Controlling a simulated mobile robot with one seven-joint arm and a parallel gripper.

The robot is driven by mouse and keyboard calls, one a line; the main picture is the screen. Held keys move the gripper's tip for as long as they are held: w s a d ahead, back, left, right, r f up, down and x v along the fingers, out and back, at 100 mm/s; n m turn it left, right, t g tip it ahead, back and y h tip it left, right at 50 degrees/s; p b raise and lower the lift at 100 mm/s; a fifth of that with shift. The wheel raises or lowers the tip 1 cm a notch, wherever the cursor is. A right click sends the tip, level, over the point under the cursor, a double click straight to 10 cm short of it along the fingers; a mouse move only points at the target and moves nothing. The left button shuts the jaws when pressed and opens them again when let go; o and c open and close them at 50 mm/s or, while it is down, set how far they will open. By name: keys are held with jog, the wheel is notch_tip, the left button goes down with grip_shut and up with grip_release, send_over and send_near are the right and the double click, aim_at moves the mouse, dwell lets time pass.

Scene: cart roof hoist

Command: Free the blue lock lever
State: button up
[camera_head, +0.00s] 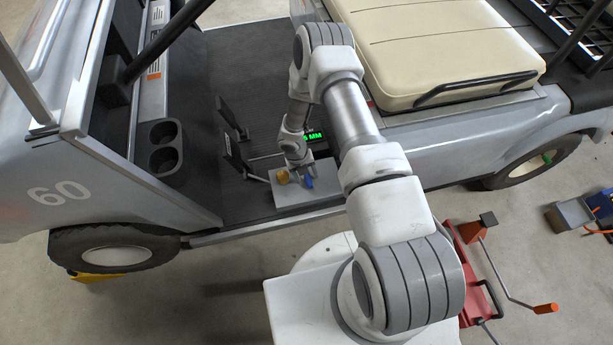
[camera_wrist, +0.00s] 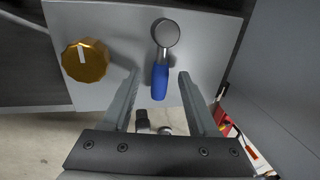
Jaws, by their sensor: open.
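The blue lock lever (camera_wrist: 160,82) is in the wrist view, with a round grey hub (camera_wrist: 166,33) at its top and a blue grip pointing down toward me. It sits on a light grey panel (camera_wrist: 110,15). My gripper (camera_wrist: 157,77) is open, with one finger on each side of the blue grip and gaps showing on both sides. In the head view the blue lever (camera_head: 308,183) shows just below my gripper (camera_head: 300,170), on the grey box (camera_head: 300,196) on the cart floor. My gripper partly hides the lever's hub there.
A gold knob (camera_wrist: 85,60) with a white mark sits left of the lever; it also shows in the head view (camera_head: 282,176). Pedals (camera_head: 230,145) stand to the left. A red jack (camera_head: 475,270) with a crank is on the floor.

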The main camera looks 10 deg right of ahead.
grip_shut()
dwell(0.3)
dwell(1.2)
